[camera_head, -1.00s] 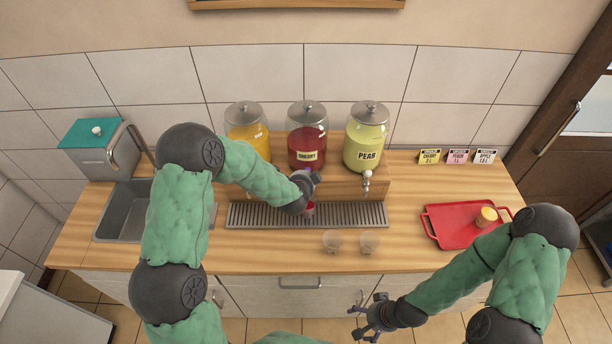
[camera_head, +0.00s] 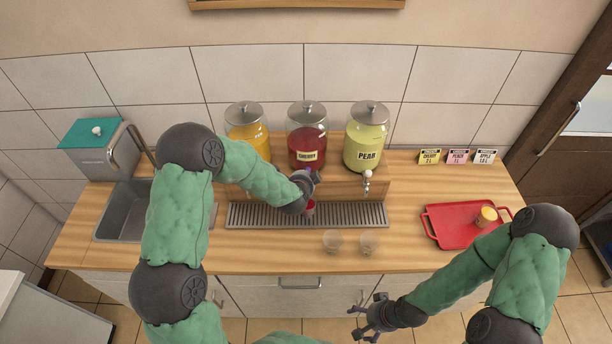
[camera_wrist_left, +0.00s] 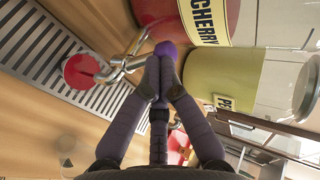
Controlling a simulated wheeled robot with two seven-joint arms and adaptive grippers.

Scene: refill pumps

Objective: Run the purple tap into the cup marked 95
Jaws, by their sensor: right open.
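The purple tap handle (camera_wrist_left: 166,50) sits on a metal tap below the jar labelled CHERRY (camera_head: 308,140). My left gripper (camera_wrist_left: 156,68) is at this handle, fingertips together and touching or nearly touching it; the head view mostly hides them behind the wrist. A cup with red liquid (camera_wrist_left: 82,70) stands under the spout on the drip grate; it also shows in the head view (camera_head: 309,209). I cannot read any mark on it. My right gripper (camera_head: 364,319) is open and empty, in front of the counter.
Two clear empty cups (camera_head: 332,240) (camera_head: 368,242) stand before the drip grate (camera_head: 350,215). The PEAR jar (camera_head: 366,140) and an orange jar (camera_head: 246,130) flank the cherry jar. A red tray (camera_head: 448,225) with a small yellow cup is at right. A sink (camera_head: 125,215) and several label cards (camera_head: 457,157) also show.

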